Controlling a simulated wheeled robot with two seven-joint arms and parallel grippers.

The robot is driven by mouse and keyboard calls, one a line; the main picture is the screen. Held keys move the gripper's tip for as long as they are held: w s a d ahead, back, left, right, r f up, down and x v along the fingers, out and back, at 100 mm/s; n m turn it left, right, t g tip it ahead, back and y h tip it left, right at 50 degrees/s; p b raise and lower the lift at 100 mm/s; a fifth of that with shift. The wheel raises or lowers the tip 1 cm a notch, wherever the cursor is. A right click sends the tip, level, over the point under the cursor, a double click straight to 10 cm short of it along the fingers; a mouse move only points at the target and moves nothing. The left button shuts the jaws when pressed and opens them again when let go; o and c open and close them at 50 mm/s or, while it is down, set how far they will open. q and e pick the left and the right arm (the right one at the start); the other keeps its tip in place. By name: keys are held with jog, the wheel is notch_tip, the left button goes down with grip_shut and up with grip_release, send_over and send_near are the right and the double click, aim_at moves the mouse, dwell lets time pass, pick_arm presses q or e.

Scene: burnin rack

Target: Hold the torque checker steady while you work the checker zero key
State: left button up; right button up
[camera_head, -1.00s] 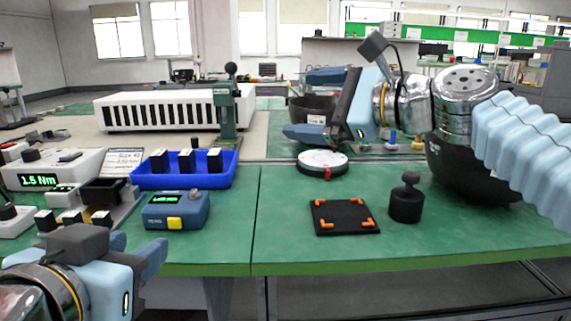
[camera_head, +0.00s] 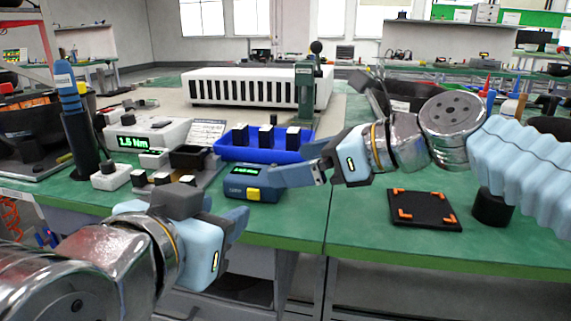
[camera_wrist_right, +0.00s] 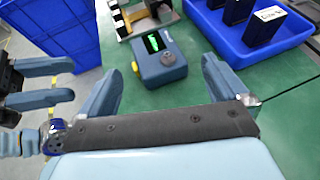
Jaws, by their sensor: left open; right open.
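The torque checker (camera_head: 235,178) is a blue box with a lit green display and a yellow key (camera_head: 253,193) on its front. It stands on the green bench near the front edge. In the right wrist view the checker (camera_wrist_right: 160,62) lies ahead, between and beyond my open right fingers. My right gripper (camera_head: 291,164) is open and empty, just right of the checker; contact cannot be told. My left gripper (camera_head: 232,222) is open and empty, in front of and below the checker, near the bench edge. It also shows at the left of the right wrist view (camera_wrist_right: 68,82).
A blue bin (camera_head: 225,152) with several dark blocks stands behind the checker. A white unit reading 1.5 Nm (camera_head: 165,131) stands to its left. A black plate with orange corners (camera_head: 425,221) and a dark round weight (camera_head: 491,208) are at the right.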

aim_at(259, 171)
jog(key=shift+x, duration=1.85)
jog(key=shift+w, duration=0.1)
jog(key=c, duration=1.2)
jog(key=shift+o, duration=0.2)
